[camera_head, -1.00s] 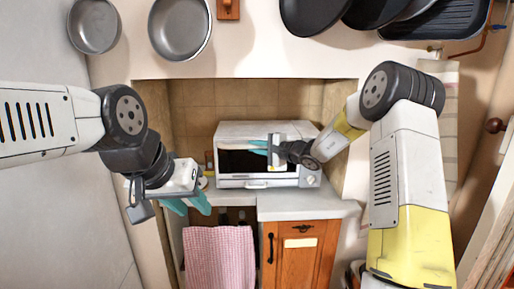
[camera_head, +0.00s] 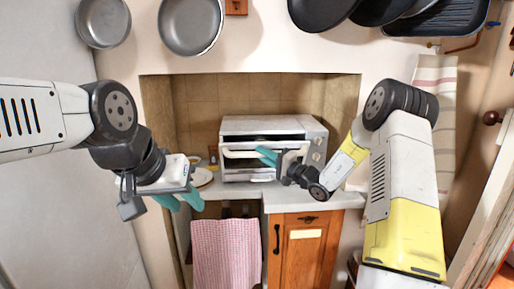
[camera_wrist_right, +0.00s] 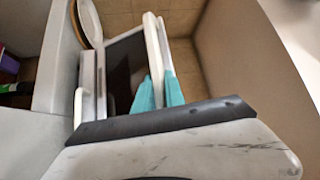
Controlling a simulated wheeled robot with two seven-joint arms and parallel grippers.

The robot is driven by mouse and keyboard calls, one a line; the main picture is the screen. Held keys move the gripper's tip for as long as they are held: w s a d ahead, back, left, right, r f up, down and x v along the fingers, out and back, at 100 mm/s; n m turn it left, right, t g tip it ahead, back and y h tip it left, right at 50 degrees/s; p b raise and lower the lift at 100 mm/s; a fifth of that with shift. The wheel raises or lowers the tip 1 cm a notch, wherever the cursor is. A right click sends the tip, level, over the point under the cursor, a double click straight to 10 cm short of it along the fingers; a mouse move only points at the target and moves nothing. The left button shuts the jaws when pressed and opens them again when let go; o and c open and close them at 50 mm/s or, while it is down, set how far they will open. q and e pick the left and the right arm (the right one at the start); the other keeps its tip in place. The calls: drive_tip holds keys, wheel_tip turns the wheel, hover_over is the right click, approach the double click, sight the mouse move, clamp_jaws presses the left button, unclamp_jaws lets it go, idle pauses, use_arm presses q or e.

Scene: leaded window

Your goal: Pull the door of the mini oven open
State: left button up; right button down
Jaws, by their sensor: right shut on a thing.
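The mini oven (camera_head: 265,125) is a white box on the counter in the alcove. Its door (camera_head: 240,168) appears partly open, its top edge tipped out toward me, with a dark gap above it. The white door handle (camera_head: 238,154) runs across the front; in the right wrist view the handle (camera_wrist_right: 155,45) passes between my teal fingers. My right gripper (camera_head: 266,156) is shut on the handle; its fingers also show in the right wrist view (camera_wrist_right: 158,95). My left gripper (camera_head: 182,202) is open and empty, left of the oven in front of the counter.
A plate (camera_head: 202,177) stands on the counter left of the oven. Below are a pink checked towel (camera_head: 226,252) and a wooden cabinet (camera_head: 302,255). Pans (camera_head: 191,25) hang above. The alcove's side wall (camera_head: 341,105) is close to my right arm.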

drive_tip(key=shift+s+d+f+n+t+y, duration=0.1)
drive_tip(key=shift+s+f+n+y, duration=0.7)
drive_tip(key=shift+f, duration=1.65)
drive_tip(key=shift+s+d+f+n+t+y, duration=0.2)
drive_tip(key=shift+s+f+n, duration=0.65)
drive_tip(key=shift+f, duration=1.65)
drive_tip(key=shift+s+a+f+n+y, duration=0.1)
drive_tip(key=shift+s+f+n+y, duration=0.75)
drive_tip(key=shift+f, duration=1.6)
drive_tip(key=shift+s+m+h, duration=0.25)
drive_tip(key=shift+m, duration=0.15)
drive_tip(key=c, duration=1.4)
unclamp_jaws()
drive_tip(key=v, duration=0.8)
